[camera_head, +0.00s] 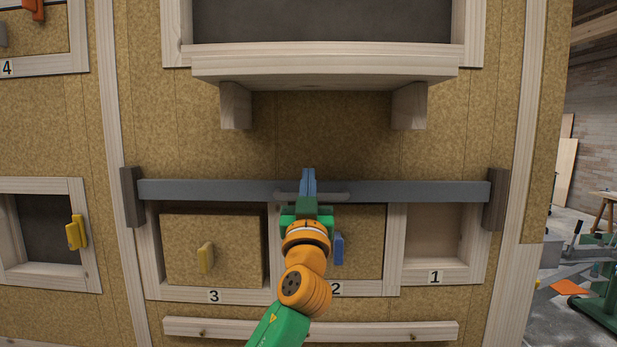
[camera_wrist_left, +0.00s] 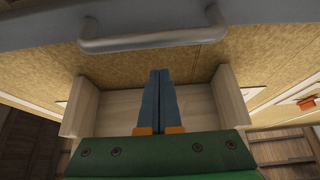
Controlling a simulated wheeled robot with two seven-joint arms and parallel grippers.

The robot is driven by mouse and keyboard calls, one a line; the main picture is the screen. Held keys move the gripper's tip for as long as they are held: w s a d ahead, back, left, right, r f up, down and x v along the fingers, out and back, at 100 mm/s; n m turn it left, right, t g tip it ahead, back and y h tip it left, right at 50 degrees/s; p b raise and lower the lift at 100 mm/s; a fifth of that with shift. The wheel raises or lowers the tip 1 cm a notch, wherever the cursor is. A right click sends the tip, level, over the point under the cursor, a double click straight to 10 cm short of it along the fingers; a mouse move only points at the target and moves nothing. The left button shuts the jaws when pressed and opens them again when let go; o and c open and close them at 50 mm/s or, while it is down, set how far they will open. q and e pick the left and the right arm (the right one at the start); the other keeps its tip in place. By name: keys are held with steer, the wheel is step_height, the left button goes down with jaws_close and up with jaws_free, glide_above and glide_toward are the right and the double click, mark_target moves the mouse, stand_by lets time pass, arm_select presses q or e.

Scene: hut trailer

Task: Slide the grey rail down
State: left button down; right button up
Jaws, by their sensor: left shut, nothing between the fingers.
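The grey rail (camera_head: 430,191) lies level across the wall, over the tops of the openings numbered 3, 2 and 1. Its ends sit at dark wooden blocks on the left (camera_head: 132,197) and right (camera_head: 496,199). A grey bar handle (camera_head: 338,196) is on its front at the middle; it also shows in the left wrist view (camera_wrist_left: 150,41). My left gripper (camera_head: 308,175) is shut and empty, pointing up. Its blue fingers cross in front of the rail and handle in the head view. In the left wrist view the fingertips (camera_wrist_left: 160,74) are apart from the handle. My right gripper is not in view.
A wooden shelf (camera_head: 325,72) on two supports juts out above the rail. Below the rail are a panel with a yellow handle (camera_head: 205,258), a blue handle (camera_head: 339,249) and an empty opening (camera_head: 437,232). A wooden strip (camera_head: 390,331) runs along the bottom.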

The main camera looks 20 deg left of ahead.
arm_select(q)
steer(key=f, duration=0.2)
steer(key=shift+w+f, duration=0.25)
steer(key=shift+f, duration=0.15)
step_height(320, 180, down, 4)
steer(key=b, duration=0.5)
steer(key=shift+f, duration=0.25)
steer(key=shift+r, duration=0.1)
